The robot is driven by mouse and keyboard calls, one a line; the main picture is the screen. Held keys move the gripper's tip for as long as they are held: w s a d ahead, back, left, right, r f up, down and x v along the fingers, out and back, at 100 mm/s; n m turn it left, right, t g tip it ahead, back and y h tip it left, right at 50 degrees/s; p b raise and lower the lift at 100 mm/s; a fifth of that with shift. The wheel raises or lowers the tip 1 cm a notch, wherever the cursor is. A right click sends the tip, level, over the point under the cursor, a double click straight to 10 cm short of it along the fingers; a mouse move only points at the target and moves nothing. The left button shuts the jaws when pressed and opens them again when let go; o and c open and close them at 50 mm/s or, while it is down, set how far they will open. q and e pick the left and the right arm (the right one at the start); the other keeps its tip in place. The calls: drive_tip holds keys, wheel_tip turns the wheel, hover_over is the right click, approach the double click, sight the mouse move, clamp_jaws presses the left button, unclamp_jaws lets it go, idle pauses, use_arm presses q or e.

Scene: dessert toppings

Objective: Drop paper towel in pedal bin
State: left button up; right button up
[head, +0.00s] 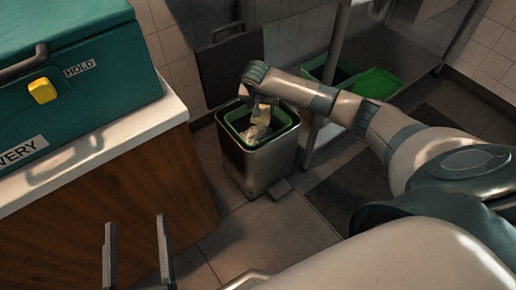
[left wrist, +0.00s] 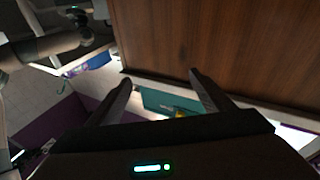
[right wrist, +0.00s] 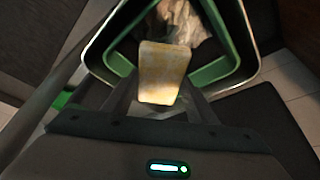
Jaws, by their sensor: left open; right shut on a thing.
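The pedal bin (head: 256,163) stands on the floor, a metal box with a green inner liner. Its dark lid (head: 232,66) is raised at the back. My right gripper (head: 264,104) is over the bin's mouth, shut on a yellowish-tan paper towel (head: 261,115). The towel (right wrist: 163,74) also shows between the fingers in the right wrist view, above the opening. Crumpled pale paper (right wrist: 187,20) is inside the bin. My left gripper (head: 136,220) is open and empty, low in front of the wooden counter, away from the bin.
The wooden counter (head: 120,195) with a teal box (head: 85,75) stands left of the bin. Green crates (head: 376,83) sit under a metal table to the right; its leg (head: 322,95) is close to my right arm. A pedal (head: 279,188) juts from the bin's foot.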

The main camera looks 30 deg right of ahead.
use_arm(q)
drive_tip(key=shift+s+r+t, duration=0.2)
drive_tip(key=shift+r+t, duration=0.1)
drive_tip(key=shift+r, duration=0.15)
use_arm(e)
drive_tip(key=shift+f, duration=0.1)
drive_tip(key=o, duration=1.1)
